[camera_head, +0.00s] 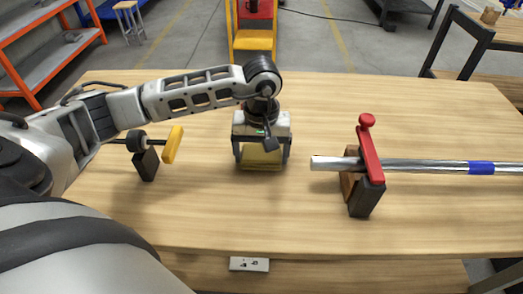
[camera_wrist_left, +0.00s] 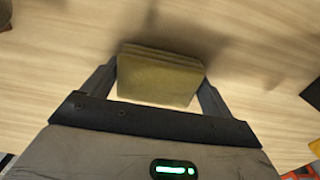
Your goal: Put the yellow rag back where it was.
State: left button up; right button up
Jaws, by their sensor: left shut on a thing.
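The yellow rag (camera_head: 260,158) is a folded, dull yellow block between the fingers of my left gripper (camera_head: 262,162), near the middle of the table. In the left wrist view the rag (camera_wrist_left: 160,78) spans the space between the two fingers, and my left gripper (camera_wrist_left: 158,88) is shut on it. The rag is low, at or close above the tabletop; I cannot tell whether it touches. My gripper's body hides its upper part in the head view. My right gripper is not in view.
The table's front middle is clear.

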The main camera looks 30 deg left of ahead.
aim_at(262, 152)
pick_arm(q)
jog(key=shift+f, duration=0.15)
jog(key=o, duration=0.7)
jog(key=shift+o, duration=0.5)
jog(key=shift+r, duration=0.6)
notch_tip(262, 152, up, 11)
jog(key=shift+b, duration=0.35)
jog(key=shift+r, duration=0.15)
